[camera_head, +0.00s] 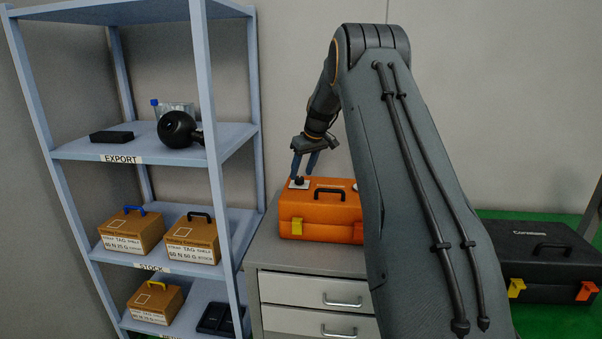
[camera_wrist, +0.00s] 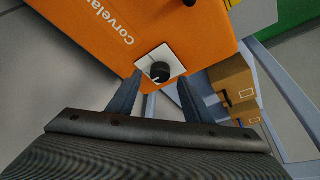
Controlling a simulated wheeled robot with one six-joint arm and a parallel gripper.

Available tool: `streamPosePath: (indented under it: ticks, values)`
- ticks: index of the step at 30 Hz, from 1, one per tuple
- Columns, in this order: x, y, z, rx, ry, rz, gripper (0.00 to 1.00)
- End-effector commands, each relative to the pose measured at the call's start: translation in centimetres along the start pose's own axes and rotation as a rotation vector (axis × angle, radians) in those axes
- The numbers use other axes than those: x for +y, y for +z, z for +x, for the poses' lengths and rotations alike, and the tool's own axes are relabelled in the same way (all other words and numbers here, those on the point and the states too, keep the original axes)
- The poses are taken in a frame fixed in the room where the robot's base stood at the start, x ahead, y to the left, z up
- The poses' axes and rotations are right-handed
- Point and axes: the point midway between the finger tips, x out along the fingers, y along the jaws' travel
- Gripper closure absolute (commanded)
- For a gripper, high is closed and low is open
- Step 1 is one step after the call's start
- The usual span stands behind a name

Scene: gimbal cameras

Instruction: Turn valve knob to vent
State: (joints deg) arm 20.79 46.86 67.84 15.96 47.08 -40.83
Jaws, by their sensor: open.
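The valve knob (camera_wrist: 160,72) is a black round dial with a light pointer mark, on a white square plate (camera_wrist: 148,62) on top of an orange case. In the head view the knob (camera_head: 299,181) sits at the case's left end. The orange case (camera_head: 322,213) stands on a grey drawer cabinet. My gripper (camera_head: 305,163) is above the knob, pointing down. In the wrist view my gripper (camera_wrist: 156,82) is open, its two fingers apart on either side below the knob. Any lettering on the plate is too small to read.
A blue-grey shelf (camera_head: 180,147) on the left holds brown boxes, a black round device (camera_head: 178,129) and a black flat item. A black case (camera_head: 540,262) stands on a green surface at right. My arm hides part of the orange case's right end.

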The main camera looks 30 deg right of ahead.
Motion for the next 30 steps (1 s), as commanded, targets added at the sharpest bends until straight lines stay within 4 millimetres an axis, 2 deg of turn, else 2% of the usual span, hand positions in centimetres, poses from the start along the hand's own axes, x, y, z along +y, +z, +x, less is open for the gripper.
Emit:
streamPosePath:
  ticks: [7, 16, 17, 24, 30]
  values:
    - [0.0, 0.0, 2.2, 0.000, 0.000, 0.000, 0.54]
    - [0.0, 0.0, 2.5, 0.001, 0.001, 0.001, 0.54]
    - [0.0, 0.0, 2.5, 0.001, 0.001, 0.001, 0.56]
    - [0.0, 0.0, 2.5, 0.001, 0.001, 0.001, 0.95]
    - [0.0, 0.0, 2.5, 0.001, 0.005, 0.010, 0.95]
